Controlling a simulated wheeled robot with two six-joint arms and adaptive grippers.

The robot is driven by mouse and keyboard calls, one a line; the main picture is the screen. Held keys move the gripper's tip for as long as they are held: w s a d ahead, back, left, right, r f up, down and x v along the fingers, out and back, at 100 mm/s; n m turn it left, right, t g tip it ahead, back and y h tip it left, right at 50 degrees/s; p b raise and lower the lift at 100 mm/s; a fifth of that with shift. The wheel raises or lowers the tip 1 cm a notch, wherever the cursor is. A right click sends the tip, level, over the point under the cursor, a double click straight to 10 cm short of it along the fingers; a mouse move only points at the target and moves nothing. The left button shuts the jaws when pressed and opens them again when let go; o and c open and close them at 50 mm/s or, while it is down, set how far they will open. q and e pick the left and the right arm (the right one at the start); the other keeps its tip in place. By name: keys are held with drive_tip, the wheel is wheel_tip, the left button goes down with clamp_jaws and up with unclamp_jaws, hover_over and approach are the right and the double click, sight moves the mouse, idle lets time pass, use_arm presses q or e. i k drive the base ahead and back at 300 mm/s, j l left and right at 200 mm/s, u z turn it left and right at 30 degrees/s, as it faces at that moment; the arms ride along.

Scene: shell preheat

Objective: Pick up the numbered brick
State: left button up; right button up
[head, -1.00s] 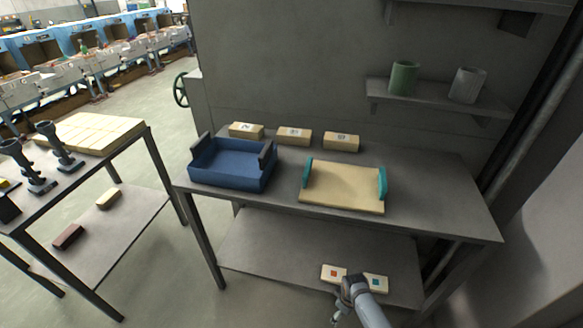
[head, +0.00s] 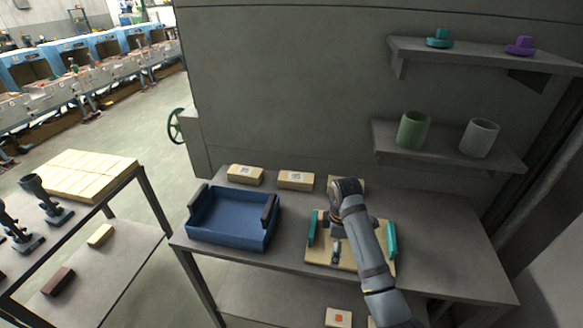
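Several tan bricks stand in a row at the back of the table, with dark marks on their labels. The left brick (head: 245,174) and the middle brick (head: 296,180) show fully; I cannot read their marks surely. The right brick (head: 361,184) is mostly hidden behind my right arm's wrist. My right gripper (head: 336,256) hangs over the tan board with teal handles (head: 322,257), in front of the bricks. It appears empty, but its finger opening is too small to tell. My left gripper is out of view.
A blue tray (head: 230,240) with dark handles stands left on the table. Above are shelves with a green cup (head: 413,130) and a grey cup (head: 479,138). A marked block (head: 338,317) lies on the lower shelf. A side table (head: 92,203) stands at left.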

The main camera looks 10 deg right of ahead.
sight(294, 180)
drive_tip(key=i, duration=1.45)
